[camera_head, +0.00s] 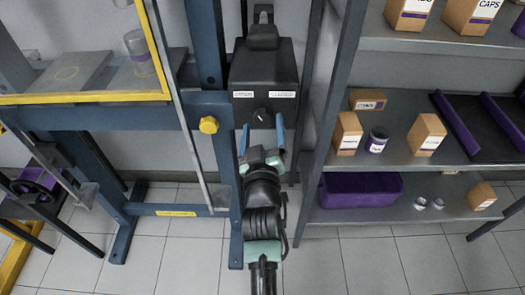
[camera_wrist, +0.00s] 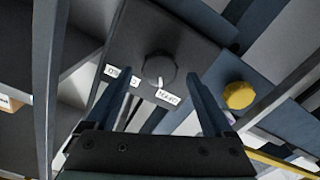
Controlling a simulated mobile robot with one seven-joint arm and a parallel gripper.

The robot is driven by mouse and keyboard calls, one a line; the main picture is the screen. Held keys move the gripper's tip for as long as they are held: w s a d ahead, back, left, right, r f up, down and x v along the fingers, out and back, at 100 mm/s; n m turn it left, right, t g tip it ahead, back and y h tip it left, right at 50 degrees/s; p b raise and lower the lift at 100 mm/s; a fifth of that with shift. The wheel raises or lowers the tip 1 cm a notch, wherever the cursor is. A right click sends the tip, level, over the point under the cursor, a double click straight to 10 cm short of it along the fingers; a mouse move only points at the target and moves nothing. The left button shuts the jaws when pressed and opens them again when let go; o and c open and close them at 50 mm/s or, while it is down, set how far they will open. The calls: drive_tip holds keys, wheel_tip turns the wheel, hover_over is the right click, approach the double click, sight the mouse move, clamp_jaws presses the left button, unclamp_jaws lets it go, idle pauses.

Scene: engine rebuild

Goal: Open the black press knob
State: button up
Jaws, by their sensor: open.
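The black press knob (camera_head: 261,116) sits on the front of a black control box (camera_head: 263,68), below two white labels. In the wrist view the round black knob (camera_wrist: 159,71) faces the camera, with a pale pointer mark on its edge. My gripper (camera_head: 262,130) is open and empty, its two blue fingers pointing at the box. In the wrist view the fingers (camera_wrist: 157,88) stand to the left and right of the knob's lower side. I cannot tell whether they reach it in depth. No contact shows.
A yellow knob (camera_head: 208,125) is on the blue press frame (camera_head: 118,115) just left of my gripper. A grey shelf (camera_head: 400,160) with small boxes and a purple bin (camera_head: 360,190) stands close on the right. The tiled floor (camera_head: 190,255) in front is mostly clear.

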sight(264, 47)
drive_tip(key=s, duration=1)
drive_tip(key=r+m, duration=0.1)
drive_tip(key=r, duration=0.7)
drive_tip(key=w+r+m, duration=0.1)
drive_tip(key=r+m, duration=0.1)
drive_tip(key=r, duration=0.6)
drive_tip(key=r+m, duration=0.1)
drive_tip(key=r, duration=0.7)
drive_tip(key=shift+w+d+m+g, duration=0.2)
drive_tip(key=shift+m+g, duration=0.1)
drive_tip(key=shift+m, duration=0.1)
drive_tip(key=s+r+t+p, duration=0.3)
drive_tip(key=s+r+p, duration=0.1)
drive_tip(key=r, duration=0.8)
drive_tip(key=s+r+t+p, duration=0.3)
drive_tip(key=s+r+p, duration=0.1)
drive_tip(key=r, duration=0.9)
drive_tip(key=s+r+t+p, duration=0.4)
drive_tip(key=s+r+p, duration=0.1)
drive_tip(key=r, duration=0.8)
drive_tip(key=shift+r+p, duration=0.2)
drive_tip(key=shift+p, duration=0.35)
